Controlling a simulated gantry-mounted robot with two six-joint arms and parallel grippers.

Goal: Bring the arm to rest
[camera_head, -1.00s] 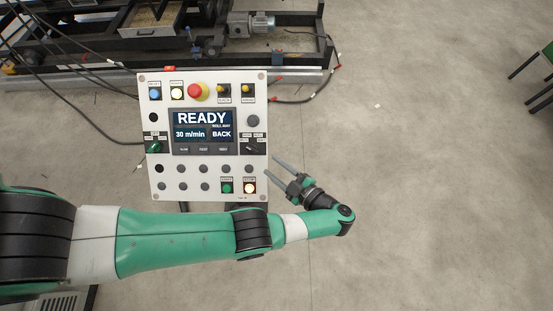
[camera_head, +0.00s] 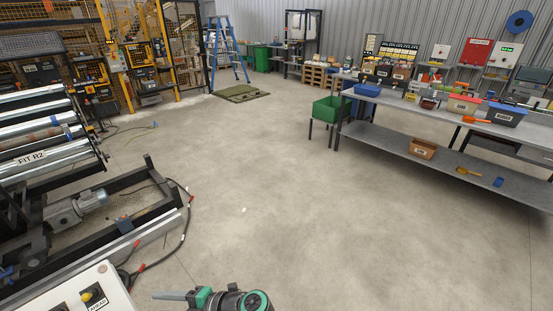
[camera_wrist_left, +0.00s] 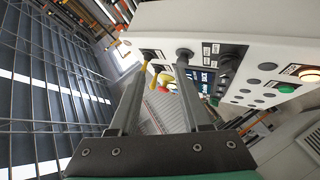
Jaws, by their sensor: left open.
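My left gripper (camera_head: 170,295) shows at the bottom edge of the head view, just right of the control panel (camera_head: 110,290). Most of that arm is cut off below. In the left wrist view the gripper (camera_wrist_left: 160,66) is open, its two grey fingers apart with nothing held between them. The panel's white face (camera_wrist_left: 235,28) fills the upper right there, with its screen, buttons and lit lamps. Yellow knobs and a red button show beyond the fingertips. Whether a fingertip touches the panel I cannot tell. My right gripper is in neither view.
A roller machine (camera_head: 45,150) with a motor and black frame stands at left. A cable (camera_head: 165,255) lies on the floor beside it. A grey workbench (camera_head: 450,118) with bins is at right, and a blue ladder (camera_head: 228,55) at the back. The middle floor is clear.

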